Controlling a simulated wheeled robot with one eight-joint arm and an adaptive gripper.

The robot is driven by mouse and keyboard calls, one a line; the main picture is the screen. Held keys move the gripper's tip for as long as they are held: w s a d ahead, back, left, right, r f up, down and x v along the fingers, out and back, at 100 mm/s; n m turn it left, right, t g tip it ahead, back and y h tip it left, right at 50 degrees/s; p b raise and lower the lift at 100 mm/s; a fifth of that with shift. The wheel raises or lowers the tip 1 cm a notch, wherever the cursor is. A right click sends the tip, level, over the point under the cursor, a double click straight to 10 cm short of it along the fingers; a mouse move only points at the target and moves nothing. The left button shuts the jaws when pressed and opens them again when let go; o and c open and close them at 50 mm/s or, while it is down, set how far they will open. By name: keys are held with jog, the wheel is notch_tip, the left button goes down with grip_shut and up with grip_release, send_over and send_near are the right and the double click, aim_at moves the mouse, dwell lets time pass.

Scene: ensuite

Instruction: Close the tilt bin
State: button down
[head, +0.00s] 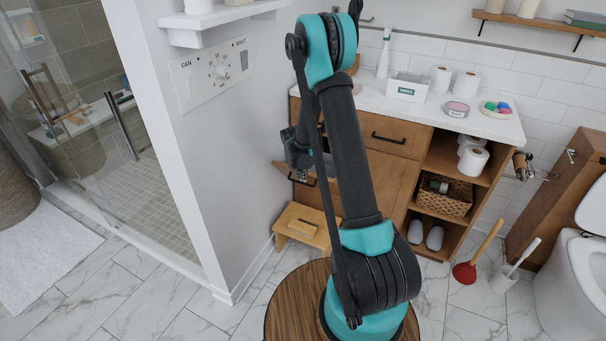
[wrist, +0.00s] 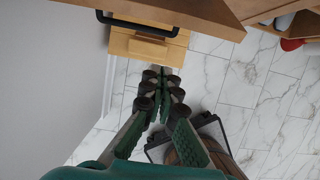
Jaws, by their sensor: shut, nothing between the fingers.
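The tilt bin (head: 283,169) is a wooden front low on the left of the vanity cabinet, leaning outward, with a black bar handle. Much of it is hidden behind my arm in the head view. In the wrist view, its wooden panel (wrist: 205,10) and black handle (wrist: 150,33) cross the top edge. My gripper (wrist: 166,84) is shut and empty, with its fingers pointing toward the handle side of the panel. In the head view, my gripper (head: 300,158) is partly behind my arm, close to the bin front. I cannot tell whether it touches.
A wooden step stool (head: 302,226) stands on the floor below the bin. A wall (head: 235,150) bounds the left side. Open shelves (head: 450,185) with a basket lie to the right, and a red plunger (head: 465,272) stands beyond.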

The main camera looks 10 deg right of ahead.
jog(key=w+d+f, duration=0.3)
jog(key=w+f, duration=0.1)
jog(key=shift+w, duration=0.15)
dwell(0.4)
jog(key=shift+r, duration=0.1)
